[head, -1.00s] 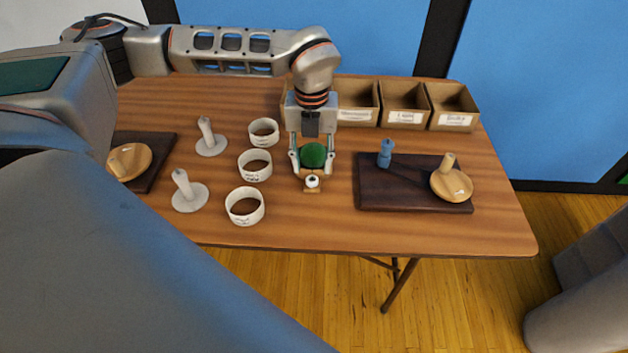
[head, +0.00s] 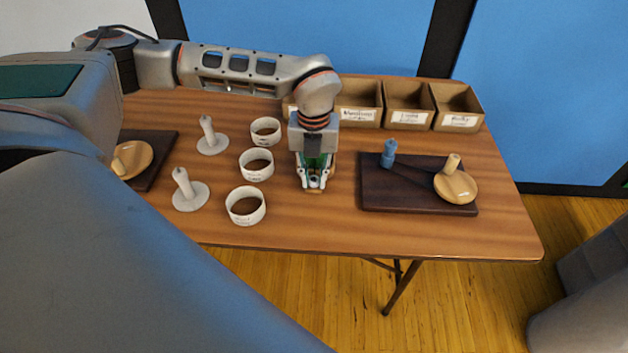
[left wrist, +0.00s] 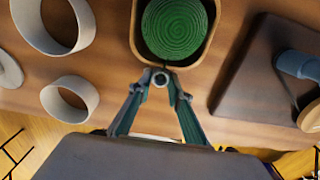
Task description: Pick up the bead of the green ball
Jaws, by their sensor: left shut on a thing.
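The green ball (left wrist: 175,30), a round ball with a spiral wound texture, sits in a small wooden tray (left wrist: 136,38). In the head view the ball is mostly hidden behind my left gripper (head: 315,186). The bead (left wrist: 160,79), pale with a dark centre, is at the near end of the tray, just in front of the ball. My left gripper's fingertips are closed on the bead from both sides, pointing down. The gripper also shows in the left wrist view (left wrist: 160,76). My right gripper is not in view.
White rings (head: 257,165) and white upright posts (head: 189,195) stand to the left. To the right is a dark board (head: 375,197) with a blue peg (head: 389,153) and a wooden disc with a knob (head: 456,187). Labelled boxes (head: 407,117) line the back.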

